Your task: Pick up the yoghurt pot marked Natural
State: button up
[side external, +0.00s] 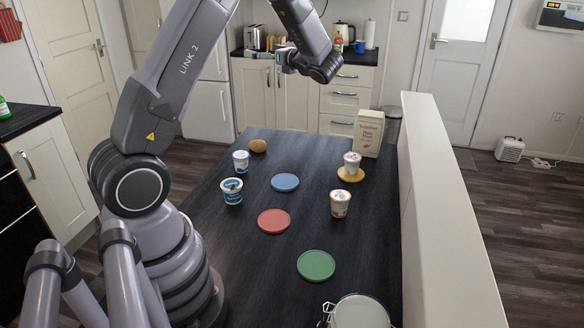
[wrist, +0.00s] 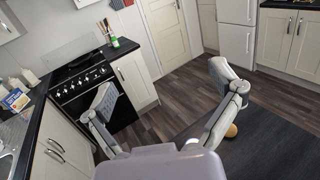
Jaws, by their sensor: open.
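Several yoghurt pots stand on the dark table (side external: 290,245) in the side view. A blue-and-white pot (side external: 232,191) and a paler pot with a blue band (side external: 241,162) are on the left. A white pot with orange-brown print (side external: 340,204) stands on the right. The print is too small to tell which is Natural. My gripper (side external: 268,54) is high above the table's far end, empty. In the wrist view its fingers (wrist: 163,82) are spread apart, and no pot shows.
Blue (side external: 285,183), red (side external: 274,221) and green (side external: 316,265) discs lie on the table. A carton (side external: 368,134) stands at the back right, a brown round object (side external: 257,146) at the back left, a jar (side external: 360,312) in front. A white partition (side external: 447,220) borders the right side.

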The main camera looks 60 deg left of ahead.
send_near(246, 158)
jog(key=shift+d+r, duration=0.3)
jog(key=shift+d, duration=0.5)
jog(key=shift+s+a+f, duration=0.1)
jog(key=shift+a+f, duration=0.05)
jog(key=shift+a, duration=0.05)
jog(key=x, duration=0.8)
jog(key=shift+x, duration=2.65)
jog(key=shift+f, duration=0.15)
jog(key=c, duration=1.3)
